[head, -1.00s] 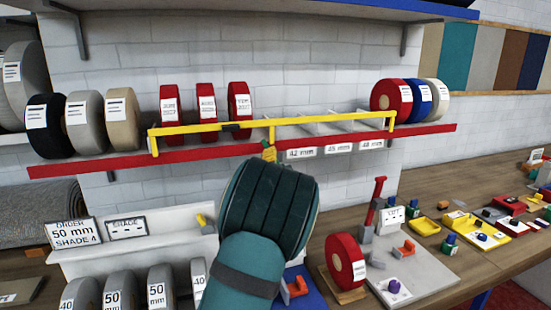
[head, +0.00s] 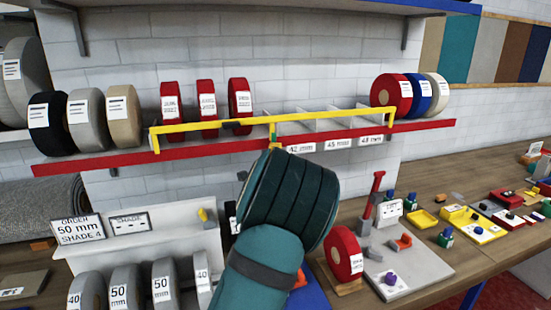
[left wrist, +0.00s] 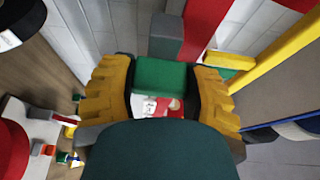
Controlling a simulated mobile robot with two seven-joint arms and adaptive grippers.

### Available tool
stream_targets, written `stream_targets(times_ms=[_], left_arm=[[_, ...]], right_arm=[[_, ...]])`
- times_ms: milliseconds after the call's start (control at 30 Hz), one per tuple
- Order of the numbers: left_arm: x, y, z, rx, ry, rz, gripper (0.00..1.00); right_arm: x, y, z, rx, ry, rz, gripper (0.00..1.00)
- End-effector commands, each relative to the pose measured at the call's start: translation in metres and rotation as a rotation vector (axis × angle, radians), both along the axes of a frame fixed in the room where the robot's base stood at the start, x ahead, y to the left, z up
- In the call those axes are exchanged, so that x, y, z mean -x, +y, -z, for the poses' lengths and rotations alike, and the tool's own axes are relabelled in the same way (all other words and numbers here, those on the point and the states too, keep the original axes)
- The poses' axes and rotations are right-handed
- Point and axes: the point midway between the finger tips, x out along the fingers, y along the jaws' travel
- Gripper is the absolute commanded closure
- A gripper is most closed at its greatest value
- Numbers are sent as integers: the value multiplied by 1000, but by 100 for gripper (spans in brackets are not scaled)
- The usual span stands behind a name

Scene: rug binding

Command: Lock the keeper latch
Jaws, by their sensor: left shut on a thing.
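The yellow keeper bar (head: 330,116) runs along the front of the wall shelf, with a yellow upright at its middle. In the left wrist view my left gripper (left wrist: 163,92) has its yellow fingers closed on a green block (left wrist: 165,74), which I take to be the latch's grip. The red shelf edge (left wrist: 207,25) and a yellow bar (left wrist: 285,60) lie just beyond it. In the head view my teal left wrist hides the fingers, just below the bar's middle upright. I cannot tell from here how the latch is seated. My right gripper is not in view.
Red rolls (head: 206,108) stand behind the bar at left, and red, blue and cream rolls (head: 391,98) stand at its right end. Empty divided bays lie between. Below, a grey board (head: 405,268) and a red roll (head: 344,252) stand on the bench.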

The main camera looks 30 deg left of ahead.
Motion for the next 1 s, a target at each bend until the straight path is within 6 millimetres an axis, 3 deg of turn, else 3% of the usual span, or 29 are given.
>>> stream_targets(times_ms=[267,300,367,767,1000], left_arm=[[0,0,1,-2,3,1,86],[0,0,1,-2,2,1,37],[0,0,1,-2,2,1,17],[3,-3,0,0,0,1,17],[34,-19,-1,2,1,2,17]], right_arm=[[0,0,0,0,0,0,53],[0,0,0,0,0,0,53],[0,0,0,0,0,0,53],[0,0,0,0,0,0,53],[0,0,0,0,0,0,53]])
